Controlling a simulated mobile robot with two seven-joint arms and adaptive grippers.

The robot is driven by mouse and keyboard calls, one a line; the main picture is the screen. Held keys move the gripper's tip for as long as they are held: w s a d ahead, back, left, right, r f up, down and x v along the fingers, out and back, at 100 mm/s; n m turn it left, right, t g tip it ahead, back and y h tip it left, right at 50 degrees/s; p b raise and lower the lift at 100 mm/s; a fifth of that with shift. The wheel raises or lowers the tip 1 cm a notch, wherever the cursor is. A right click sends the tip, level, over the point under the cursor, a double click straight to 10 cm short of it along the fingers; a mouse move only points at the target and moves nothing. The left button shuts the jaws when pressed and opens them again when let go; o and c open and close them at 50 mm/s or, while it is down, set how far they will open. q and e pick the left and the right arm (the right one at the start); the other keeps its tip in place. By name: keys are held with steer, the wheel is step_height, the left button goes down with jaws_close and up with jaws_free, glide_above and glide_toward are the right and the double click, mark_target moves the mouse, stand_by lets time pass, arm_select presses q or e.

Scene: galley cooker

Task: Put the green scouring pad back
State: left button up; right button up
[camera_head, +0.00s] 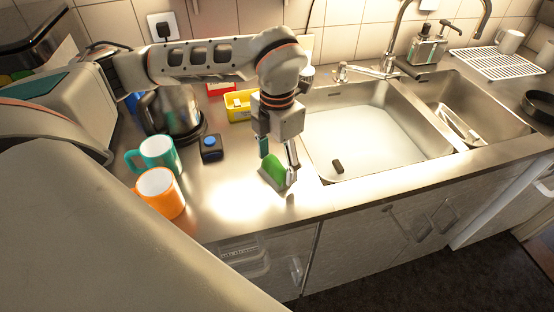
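The green scouring pad (273,170) is on or just above the steel worktop, left of the large sink, with its green face tilted up. My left gripper (279,164) points down at it. One finger is at the pad's upper left and the other runs down along its right edge. The fingers are apart with the pad between or just below them. I cannot tell whether they press on it, or whether the pad touches the worktop. My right gripper is not in view.
A yellow container (238,106) stands behind my gripper. A blue-topped black box (211,149), a kettle (172,112), a teal mug (157,156) and an orange mug (160,193) stand left. The sink (375,135) lies right, with a small dark object (338,166) inside.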

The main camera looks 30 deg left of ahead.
mark_target(277, 162)
arm_select(q)
steer(key=shift+r, duration=0.1)
step_height(277, 162, up, 12)
stand_by(0.7)
stand_by(0.5)
